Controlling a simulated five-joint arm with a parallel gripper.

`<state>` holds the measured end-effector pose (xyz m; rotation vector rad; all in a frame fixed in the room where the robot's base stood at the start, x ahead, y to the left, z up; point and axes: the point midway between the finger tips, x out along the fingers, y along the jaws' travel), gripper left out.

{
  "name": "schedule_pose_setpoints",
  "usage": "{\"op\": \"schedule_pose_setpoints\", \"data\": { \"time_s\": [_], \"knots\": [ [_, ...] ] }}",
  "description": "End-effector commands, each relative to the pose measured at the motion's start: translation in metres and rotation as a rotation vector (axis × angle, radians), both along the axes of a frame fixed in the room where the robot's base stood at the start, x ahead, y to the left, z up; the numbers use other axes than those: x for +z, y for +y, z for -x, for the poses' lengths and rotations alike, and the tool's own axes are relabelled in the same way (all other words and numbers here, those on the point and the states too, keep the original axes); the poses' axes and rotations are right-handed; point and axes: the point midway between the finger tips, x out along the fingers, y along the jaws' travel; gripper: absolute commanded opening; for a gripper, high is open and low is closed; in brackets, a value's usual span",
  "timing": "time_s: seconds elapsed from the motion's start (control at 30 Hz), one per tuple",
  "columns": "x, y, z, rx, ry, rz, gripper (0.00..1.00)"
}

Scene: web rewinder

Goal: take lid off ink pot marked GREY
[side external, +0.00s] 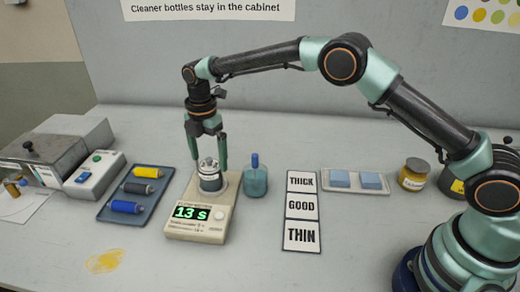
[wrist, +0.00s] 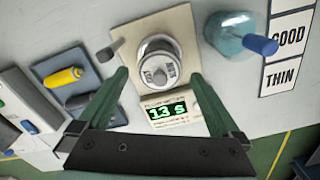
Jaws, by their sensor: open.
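A small metallic pot (side external: 210,184) with a dark grey band stands upright on the plate of a beige instrument reading "13 s" (side external: 191,213). A silvery lid-like top (side external: 208,165) with a knob is on it; the wrist view shows this top from above (wrist: 157,56). I cannot read a GREY marking on it. My gripper (side external: 208,160) points down over the pot, with its fingers open on either side of the top. In the wrist view, my gripper (wrist: 160,76) has a finger to the left and right of the pot's near side, with gaps visible; nothing is held.
A tray (side external: 113,210) of coloured cylinders lies left. THICK, GOOD and THIN cards (side external: 302,207), a tray of blue blocks (side external: 325,188) and a yellow jar (side external: 413,175) are right.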

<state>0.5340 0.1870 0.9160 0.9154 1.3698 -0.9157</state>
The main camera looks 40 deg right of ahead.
Motion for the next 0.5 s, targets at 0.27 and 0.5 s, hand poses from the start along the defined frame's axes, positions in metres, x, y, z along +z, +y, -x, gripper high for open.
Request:
{"op": "schedule_pose_setpoints", "data": {
  "time_s": [0.27, 0.5],
  "knots": [
    [-0.0056, -0.0001, 0.0000, 0.000, 0.000, 0.000, 1.00],
    [-0.0052, -0.0001, 0.0000, 0.000, 0.000, 0.000, 0.20]
  ]
}}
